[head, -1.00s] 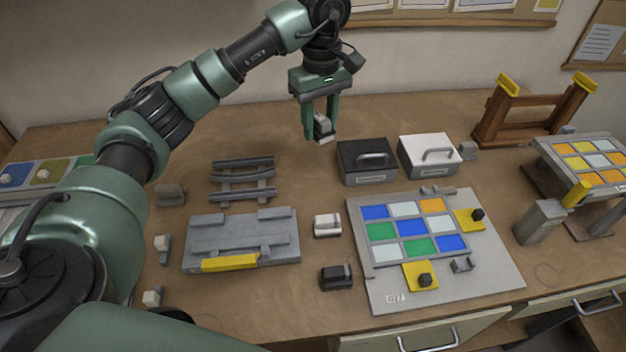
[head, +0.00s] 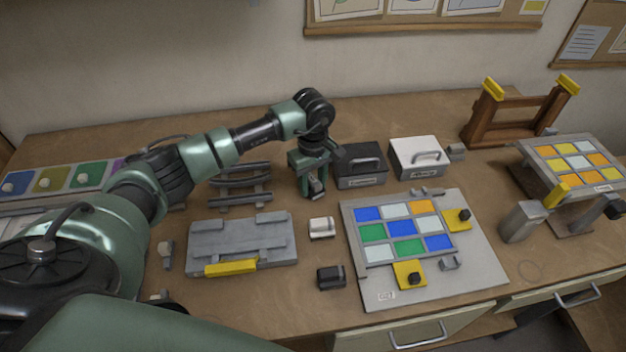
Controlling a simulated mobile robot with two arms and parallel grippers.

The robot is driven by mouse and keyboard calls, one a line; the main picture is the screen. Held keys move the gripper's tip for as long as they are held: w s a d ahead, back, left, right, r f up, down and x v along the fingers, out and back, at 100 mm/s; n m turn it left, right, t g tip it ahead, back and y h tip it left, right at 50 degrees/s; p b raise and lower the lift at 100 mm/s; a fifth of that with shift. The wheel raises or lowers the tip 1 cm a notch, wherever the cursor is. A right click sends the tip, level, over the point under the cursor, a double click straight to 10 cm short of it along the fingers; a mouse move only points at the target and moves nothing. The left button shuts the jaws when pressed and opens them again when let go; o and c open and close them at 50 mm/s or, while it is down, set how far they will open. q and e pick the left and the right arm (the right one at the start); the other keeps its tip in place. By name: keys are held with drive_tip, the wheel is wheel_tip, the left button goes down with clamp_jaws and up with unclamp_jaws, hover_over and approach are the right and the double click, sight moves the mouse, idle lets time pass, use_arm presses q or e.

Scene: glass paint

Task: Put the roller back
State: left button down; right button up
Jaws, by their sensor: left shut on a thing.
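My left gripper (head: 314,194) points down over the table just left of the black lidded box. It is shut on a small grey and whitish piece (head: 316,186), which I take to be the roller; the fingers hide much of it. I cannot tell whether the piece touches the table. A grey rack with several rails (head: 240,198) stands to the left of the gripper, partly behind my arm. My right gripper is not in view.
The black box (head: 361,181) and white box (head: 428,174) stand close right of the gripper. A white block (head: 321,228) and a dark block (head: 331,277) lie nearer. A grey fixture (head: 240,241) and the coloured glass panel's board (head: 470,273) flank them.

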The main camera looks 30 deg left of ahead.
sight(313, 179)
use_arm(q)
drive_tip(key=shift+f+b, duration=0.2)
drive_tip(key=shift+b, duration=0.1)
drive_tip(key=c, duration=0.9)
unclamp_jaws()
drive_tip(key=shift+r, duration=0.1)
drive_tip(key=shift+r+p, duration=0.25)
drive_tip(key=shift+p, duration=0.1)
drive_tip(key=shift+w+r+b, duration=0.1)
drive_tip(key=shift+r+b, duration=0.15)
drive_tip(key=shift+b, duration=0.1)
wheel_tip(313, 179, up, 11)
drive_tip(key=b, duration=0.3)
drive_tip(key=shift+f+b, duration=0.2)
drive_tip(key=shift+b, duration=0.1)
drive_tip(key=shift+r, duration=0.35)
